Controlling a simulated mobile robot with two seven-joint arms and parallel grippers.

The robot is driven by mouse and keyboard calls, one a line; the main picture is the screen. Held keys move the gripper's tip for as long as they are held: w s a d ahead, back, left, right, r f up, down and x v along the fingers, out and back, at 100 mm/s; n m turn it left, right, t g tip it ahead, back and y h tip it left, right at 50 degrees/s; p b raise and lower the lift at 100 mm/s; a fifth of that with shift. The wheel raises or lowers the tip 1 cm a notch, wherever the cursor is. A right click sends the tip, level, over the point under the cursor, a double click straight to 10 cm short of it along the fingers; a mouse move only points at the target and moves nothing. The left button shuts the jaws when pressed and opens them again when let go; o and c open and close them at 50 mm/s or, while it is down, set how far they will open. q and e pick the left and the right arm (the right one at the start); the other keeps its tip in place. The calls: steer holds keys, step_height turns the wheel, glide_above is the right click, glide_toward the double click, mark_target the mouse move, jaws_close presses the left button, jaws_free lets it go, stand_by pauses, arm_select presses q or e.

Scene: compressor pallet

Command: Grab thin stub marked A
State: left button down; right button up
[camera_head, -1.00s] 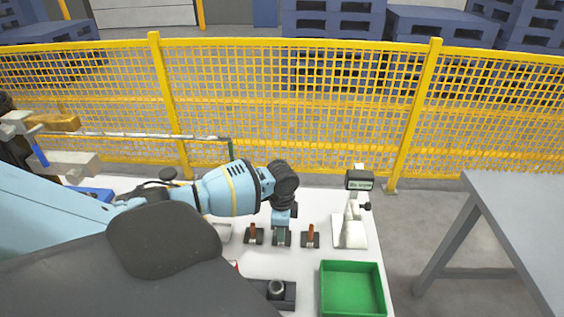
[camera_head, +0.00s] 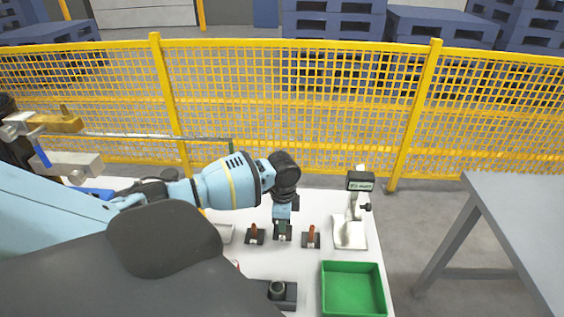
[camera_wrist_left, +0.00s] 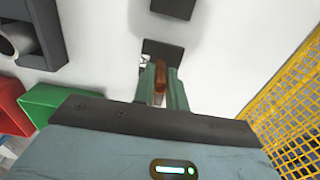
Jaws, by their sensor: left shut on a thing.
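My left gripper (camera_head: 282,226) reaches down over the middle of a row of small dark holders on the white table. In the left wrist view its two teal fingers (camera_wrist_left: 161,82) are closed around a copper-brown stub (camera_wrist_left: 160,76). The dark holder (camera_wrist_left: 153,47) shows just beyond the fingertips, with a small mark beside it that may be a letter A. In the head view the fingers hide the held stub, and I cannot tell whether it is clear of its holder. Two more brown stubs, left (camera_head: 254,231) and right (camera_head: 311,233), stand upright in holders. My right gripper is out of view.
A white gauge stand with a small display (camera_head: 360,181) stands right of the holders. A green bin (camera_head: 352,264) is at the front right and a dark block with a round socket (camera_head: 279,290) at the front. A yellow mesh fence (camera_head: 290,120) runs behind the table.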

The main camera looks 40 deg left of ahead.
arm_select(q)
step_height(320, 180, up, 7)
steer(key=shift+r+p, duration=0.1)
steer(key=shift+p, duration=0.2)
